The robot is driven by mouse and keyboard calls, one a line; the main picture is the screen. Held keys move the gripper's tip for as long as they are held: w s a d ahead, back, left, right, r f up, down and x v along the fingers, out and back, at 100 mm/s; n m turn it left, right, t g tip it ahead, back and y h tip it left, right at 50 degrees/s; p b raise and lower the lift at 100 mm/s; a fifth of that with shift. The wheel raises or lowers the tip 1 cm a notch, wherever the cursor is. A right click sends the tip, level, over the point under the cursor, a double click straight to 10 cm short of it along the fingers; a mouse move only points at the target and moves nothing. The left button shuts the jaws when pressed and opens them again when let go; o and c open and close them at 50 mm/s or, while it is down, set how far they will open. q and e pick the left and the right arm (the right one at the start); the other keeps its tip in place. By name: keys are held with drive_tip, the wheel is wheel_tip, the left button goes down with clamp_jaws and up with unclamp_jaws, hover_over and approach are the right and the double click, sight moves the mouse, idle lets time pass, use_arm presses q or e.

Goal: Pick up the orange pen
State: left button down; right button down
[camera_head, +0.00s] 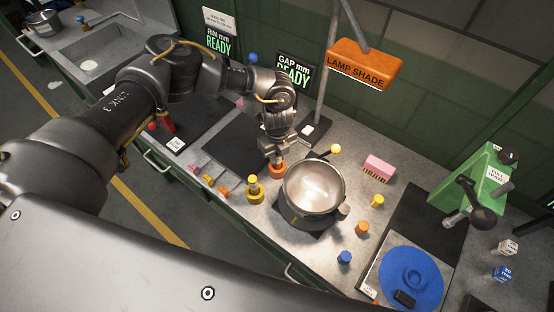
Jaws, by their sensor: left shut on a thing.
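My left gripper (277,157) points down behind and left of the steel pot and is shut on an orange piece (277,169). That piece has a wide round lower part, and the fingers hide its top. I cannot tell if it is the orange pen or if it touches the bench. A small orange item (223,191) lies at the bench's front edge, beside a yellow one (207,179) and a pink one (194,169); they are too small to identify. My right gripper is not in view.
A steel pot (312,187) stands just right of the left gripper. A yellow knobbed piece (254,190) is in front. A lamp with an orange shade (364,64) hangs above. A pink brush (379,167), a blue disc (408,272) and a green press (475,182) stand right.

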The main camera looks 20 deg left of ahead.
use_arm(q)
drive_tip(key=shift+r, duration=0.1)
drive_tip(key=shift+r, duration=0.3)
wheel_tip(320, 180, up, 8)
drive_tip(key=b, duration=0.3)
drive_tip(key=shift+r+b, duration=0.2)
drive_tip(key=shift+b, duration=0.15)
drive_tip(key=shift+r, duration=0.45)
drive_tip(key=c, duration=1.9)
unclamp_jaws()
clamp_jaws()
drive_tip(key=shift+a, duration=0.1)
